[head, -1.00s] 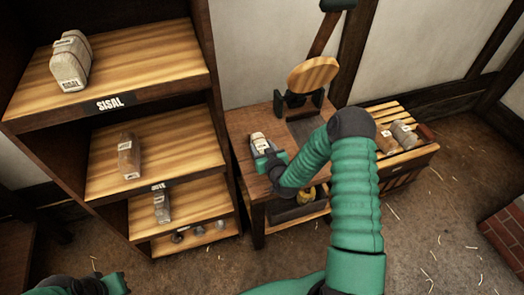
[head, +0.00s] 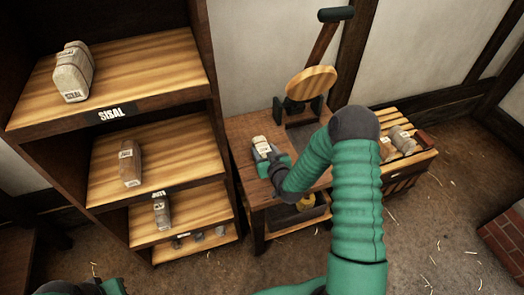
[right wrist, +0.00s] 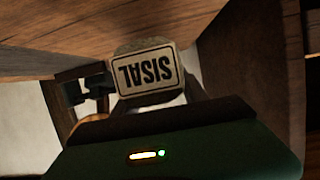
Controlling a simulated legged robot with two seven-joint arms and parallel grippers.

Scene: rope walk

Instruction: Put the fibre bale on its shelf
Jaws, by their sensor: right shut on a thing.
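My right gripper (head: 270,159) is shut on a pale fibre bale (head: 261,145) over the left part of the wooden bench (head: 240,125). In the right wrist view the held bale (right wrist: 146,73) shows a label reading SISAL, upside down. I cannot tell whether the bale touches the bench top. The shelf rack stands at the left. Its top shelf (head: 150,65), with a SISAL plate (head: 115,113) on its front edge, carries another pale bale (head: 73,72) at its left, with free board to the right. Only a little of my left arm shows at the bottom left; its fingers are hidden.
A brown bale (head: 131,163) stands on the second shelf and a greyish bale (head: 161,211) on the third. A slatted rack (head: 410,158) with several rolls is at the right. Straw litters the floor.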

